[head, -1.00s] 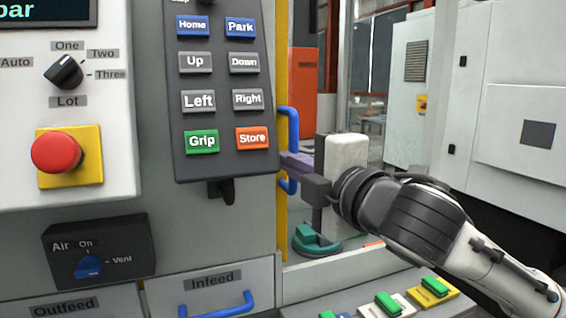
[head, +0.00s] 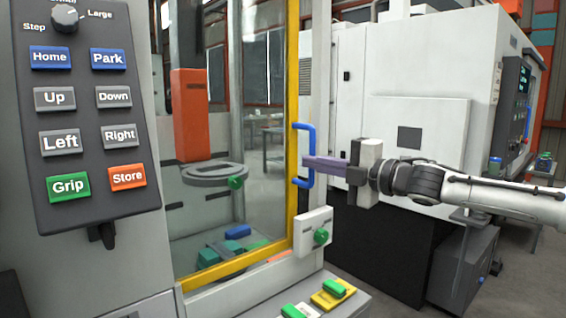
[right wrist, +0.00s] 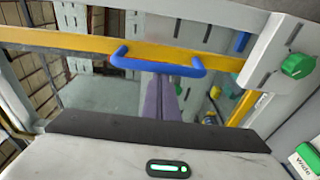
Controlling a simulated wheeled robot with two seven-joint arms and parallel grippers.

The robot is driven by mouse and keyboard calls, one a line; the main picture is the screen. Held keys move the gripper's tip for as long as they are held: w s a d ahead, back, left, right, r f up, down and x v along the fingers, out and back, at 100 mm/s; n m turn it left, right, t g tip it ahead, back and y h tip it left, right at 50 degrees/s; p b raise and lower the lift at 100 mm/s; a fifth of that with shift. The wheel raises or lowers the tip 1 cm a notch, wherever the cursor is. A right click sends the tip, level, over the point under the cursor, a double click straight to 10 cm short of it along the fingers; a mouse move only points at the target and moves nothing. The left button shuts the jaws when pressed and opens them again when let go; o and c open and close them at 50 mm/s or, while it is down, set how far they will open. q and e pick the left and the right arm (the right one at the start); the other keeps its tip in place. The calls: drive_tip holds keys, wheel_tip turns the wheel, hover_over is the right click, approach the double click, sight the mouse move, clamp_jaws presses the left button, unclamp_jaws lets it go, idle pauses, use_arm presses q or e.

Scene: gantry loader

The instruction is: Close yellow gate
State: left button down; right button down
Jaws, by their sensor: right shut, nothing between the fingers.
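The yellow gate (head: 293,120) is a yellow frame with a clear pane, standing across the machine opening. Its right edge is close beside a pale post and a white block with a green knob (head: 317,235). A blue handle (head: 310,128) is on that edge; it also shows in the right wrist view (right wrist: 160,65). My right gripper (head: 308,164) is shut and empty, its purple fingers at the handle loop. In the right wrist view the fingertips (right wrist: 163,85) reach the handle bar; I cannot tell whether they touch it. My left gripper is not in view.
A button pendant (head: 85,120) hangs at the left. Behind the pane are an orange column (head: 190,115) and a grey round plate (head: 214,175). A ledge with green switches (head: 335,289) is below. A white machine cabinet (head: 430,90) stands behind my right arm.

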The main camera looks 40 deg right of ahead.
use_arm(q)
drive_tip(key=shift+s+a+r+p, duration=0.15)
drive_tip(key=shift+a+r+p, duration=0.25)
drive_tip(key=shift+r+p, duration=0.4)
use_arm(e)
drive_tip(key=shift+w+d, duration=0.1)
drive_tip(key=shift+d, duration=2.75)
